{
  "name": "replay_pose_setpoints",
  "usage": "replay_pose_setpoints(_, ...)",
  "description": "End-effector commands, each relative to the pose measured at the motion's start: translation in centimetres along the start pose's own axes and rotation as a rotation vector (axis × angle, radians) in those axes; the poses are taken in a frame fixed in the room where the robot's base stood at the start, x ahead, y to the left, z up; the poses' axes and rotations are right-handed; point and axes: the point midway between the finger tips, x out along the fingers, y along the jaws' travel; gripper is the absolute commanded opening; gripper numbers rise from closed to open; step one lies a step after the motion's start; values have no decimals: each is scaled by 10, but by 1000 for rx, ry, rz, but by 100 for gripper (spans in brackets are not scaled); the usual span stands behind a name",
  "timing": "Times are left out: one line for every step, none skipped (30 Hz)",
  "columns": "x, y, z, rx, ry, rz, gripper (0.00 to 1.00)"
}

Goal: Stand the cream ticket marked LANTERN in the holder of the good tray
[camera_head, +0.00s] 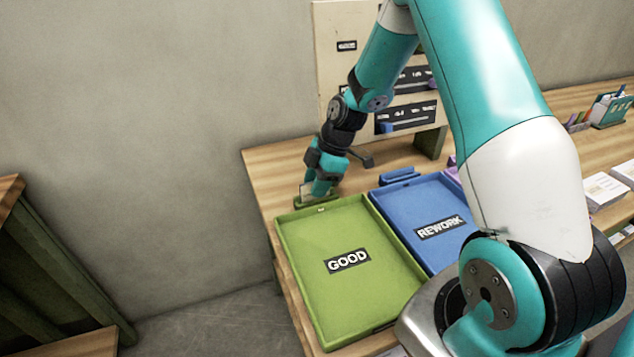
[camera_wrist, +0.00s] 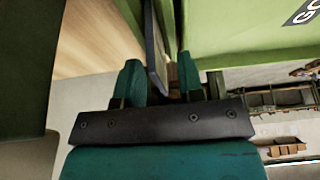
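The green good tray (camera_head: 340,255), labelled GOOD, lies on the bench with its small green holder (camera_head: 300,203) at its far edge. A small cream ticket (camera_head: 306,190) shows upright at the holder beside my gripper (camera_head: 318,190); I cannot read its marking. My gripper points down over the holder. In the wrist view, a thin dark plate (camera_wrist: 154,50), seemingly the ticket edge-on, stands between the two teal fingers (camera_wrist: 162,78). The fingers are apart, with a gap visible at its right side. The ticket's lower edge is hidden, so I cannot tell how deep it sits.
A blue tray (camera_head: 415,205) labelled REWORK is right of the good tray, with a blue holder (camera_head: 399,176) behind it. A cream board with dark-labelled slots (camera_head: 407,118) stands at the back. Paper stacks (camera_head: 604,188) lie far right. A wall is at the left.

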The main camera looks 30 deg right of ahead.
Motion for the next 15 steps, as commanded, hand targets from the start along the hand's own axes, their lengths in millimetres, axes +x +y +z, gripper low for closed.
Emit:
replay_pose_setpoints(0, 0, 0, 0, 0, 0, 35)
replay_pose_setpoints(0, 0, 0, 0, 0, 0, 35)
replay_pose_setpoints(-1, 0, 0, 0, 0, 1, 35)
replay_pose_setpoints(-3, 0, 0, 0, 0, 1, 35)
replay_pose_setpoints(-5, 1, 0, 0, 0, 2, 35)
replay_pose_setpoints(-9, 1, 0, 0, 0, 3, 35)
replay_pose_setpoints(-13, 1, 0, 0, 0, 4, 35)
replay_pose_setpoints(-18, 1, 0, 0, 0, 4, 35)
replay_pose_setpoints(-25, 1, 0, 0, 0, 6, 35)
replay_pose_setpoints(-32, 1, 0, -1, -1, 6, 35)
replay_pose_setpoints(-39, 1, 0, -1, -1, 7, 35)
replay_pose_setpoints(-49, 2, 1, 0, -1, 8, 35)
replay_pose_setpoints(-57, 1, 1, 0, -1, 8, 35)
replay_pose_setpoints(-64, 1, 0, -1, -1, 7, 35)
replay_pose_setpoints(-75, 2, 0, 0, -1, 8, 35)
